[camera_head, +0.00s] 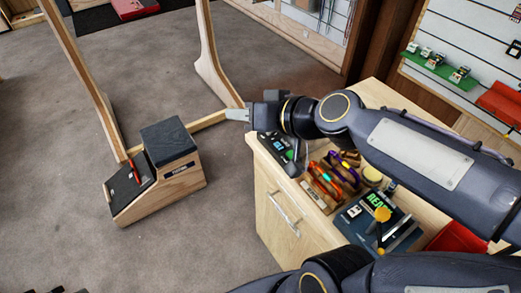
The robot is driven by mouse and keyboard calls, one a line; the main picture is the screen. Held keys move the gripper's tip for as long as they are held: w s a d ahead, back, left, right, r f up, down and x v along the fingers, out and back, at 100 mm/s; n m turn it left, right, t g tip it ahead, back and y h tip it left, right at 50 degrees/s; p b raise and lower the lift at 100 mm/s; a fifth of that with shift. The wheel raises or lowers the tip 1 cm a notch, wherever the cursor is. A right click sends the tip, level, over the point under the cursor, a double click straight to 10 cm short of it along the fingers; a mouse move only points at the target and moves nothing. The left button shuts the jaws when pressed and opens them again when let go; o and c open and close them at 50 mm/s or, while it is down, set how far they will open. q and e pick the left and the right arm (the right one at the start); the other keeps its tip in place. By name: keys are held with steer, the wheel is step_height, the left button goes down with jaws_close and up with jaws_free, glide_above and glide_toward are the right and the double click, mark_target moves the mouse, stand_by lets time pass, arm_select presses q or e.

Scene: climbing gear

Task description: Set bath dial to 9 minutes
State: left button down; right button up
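A small dark device (277,150) with pale markings and a green spot stands at the near-left corner of the wooden cabinet top. It is partly hidden by my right arm, and I cannot tell whether it carries the bath dial; no dial setting is readable. My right gripper (239,114) reaches left past the cabinet's edge, just above and left of this device, apart from it as far as I can see. Its fingers show edge-on, so I cannot tell whether they are open. My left arm crosses the bottom right; its gripper is out of view.
A wooden step block (172,182) stands on the open carpet at left.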

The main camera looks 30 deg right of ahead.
steer(key=s+f+g, duration=0.2)
steer(key=s+f, duration=0.3)
steer(key=s, duration=0.1)
steer(key=shift+s+a+g, duration=0.3)
steer(key=shift+s+g, duration=0.05)
steer(key=shift+g, duration=0.05)
